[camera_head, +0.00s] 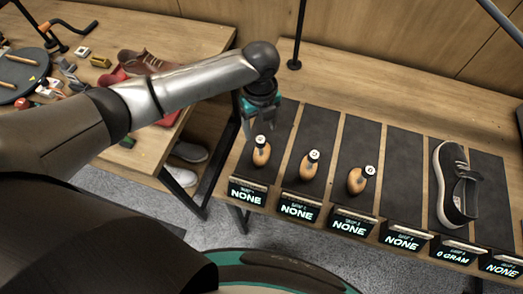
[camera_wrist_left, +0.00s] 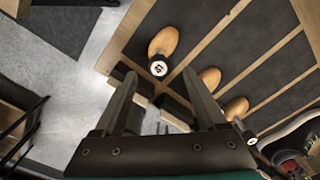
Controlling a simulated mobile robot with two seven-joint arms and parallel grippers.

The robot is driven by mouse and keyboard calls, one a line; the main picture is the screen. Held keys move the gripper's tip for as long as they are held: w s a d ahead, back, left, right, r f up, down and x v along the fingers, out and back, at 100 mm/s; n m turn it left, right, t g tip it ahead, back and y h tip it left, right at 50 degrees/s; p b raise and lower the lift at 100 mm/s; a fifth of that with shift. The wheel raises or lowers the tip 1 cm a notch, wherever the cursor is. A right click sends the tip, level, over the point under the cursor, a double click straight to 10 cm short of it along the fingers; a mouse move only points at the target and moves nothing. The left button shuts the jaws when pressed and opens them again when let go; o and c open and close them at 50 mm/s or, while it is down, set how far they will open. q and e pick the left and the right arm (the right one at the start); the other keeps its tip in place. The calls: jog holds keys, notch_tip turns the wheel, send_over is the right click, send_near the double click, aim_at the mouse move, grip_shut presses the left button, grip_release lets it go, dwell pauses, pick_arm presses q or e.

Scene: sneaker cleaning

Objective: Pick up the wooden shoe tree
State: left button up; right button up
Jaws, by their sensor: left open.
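Three wooden shoe trees with dark, white-topped knobs stand on dark mats on the table: a left one (camera_head: 261,157), a middle one (camera_head: 308,169) and a right one (camera_head: 356,184). My left gripper (camera_head: 262,120) is above and just behind the left shoe tree, open and empty. In the left wrist view the nearest shoe tree (camera_wrist_left: 164,42) lies just beyond the open fingertips (camera_wrist_left: 158,78), apart from them. The other two shoe trees (camera_wrist_left: 210,79) (camera_wrist_left: 236,108) are to the right of the fingers. My right gripper does not show.
A dark sneaker (camera_head: 452,185) stands on a mat farther right. Display signs (camera_head: 299,210) line the table's front edge. Another wooden table (camera_head: 200,45) at the left holds a red-brown shoe (camera_head: 145,62) and small items. Shoes (camera_head: 185,176) lie below it.

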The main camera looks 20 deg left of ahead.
aim_at(261, 139)
pick_arm(q)
jog(key=f, duration=0.5)
jog(key=shift+s+f, duration=0.2)
jog(key=shift+f, duration=0.15)
grip_shut()
dwell(0.3)
jog(key=shift+r, duration=0.1)
dwell(0.8)
